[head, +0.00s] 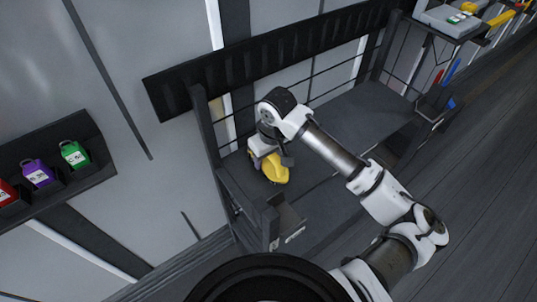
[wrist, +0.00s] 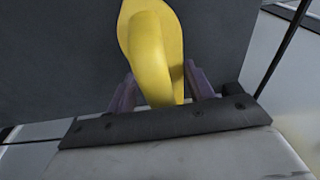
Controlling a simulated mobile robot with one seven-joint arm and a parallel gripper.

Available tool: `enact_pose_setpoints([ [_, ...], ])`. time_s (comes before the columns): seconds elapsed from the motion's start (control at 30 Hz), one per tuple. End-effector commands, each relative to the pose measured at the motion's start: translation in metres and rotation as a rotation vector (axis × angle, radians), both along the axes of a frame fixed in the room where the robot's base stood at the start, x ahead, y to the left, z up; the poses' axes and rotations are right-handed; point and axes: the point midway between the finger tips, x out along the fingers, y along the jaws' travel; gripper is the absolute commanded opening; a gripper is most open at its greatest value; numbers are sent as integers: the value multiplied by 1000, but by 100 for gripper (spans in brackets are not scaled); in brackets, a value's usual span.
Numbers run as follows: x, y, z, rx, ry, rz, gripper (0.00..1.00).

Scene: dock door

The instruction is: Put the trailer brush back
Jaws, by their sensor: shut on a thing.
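The yellow trailer brush (head: 276,171) is at my gripper (head: 270,158), over the left part of a dark rack (head: 340,125). In the wrist view, a curved yellow part of the brush (wrist: 150,50) stands between the two purple-grey fingers of my gripper (wrist: 163,90), which are shut on it. The bristles cannot be made out. My arm hides part of the rack surface. I cannot tell whether the brush touches the rack.
A bench (head: 450,25) at the upper right holds small coloured items. The rack has a left side post (head: 207,130) and a wire back. The floor (head: 480,170) at the right is clear.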

Motion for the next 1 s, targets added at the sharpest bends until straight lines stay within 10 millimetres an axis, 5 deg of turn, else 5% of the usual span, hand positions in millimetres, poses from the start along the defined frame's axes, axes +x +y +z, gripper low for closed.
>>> enact_pose_setpoints([
  [0.37,0,0,-5,0,0,0,23],
  [0.4,0,0,-4,0,0,0,56],
  [0.53,0,0,-4,0,0,0,73],
  [1.0,-1,-1,13,0,-1,-1,74],
])
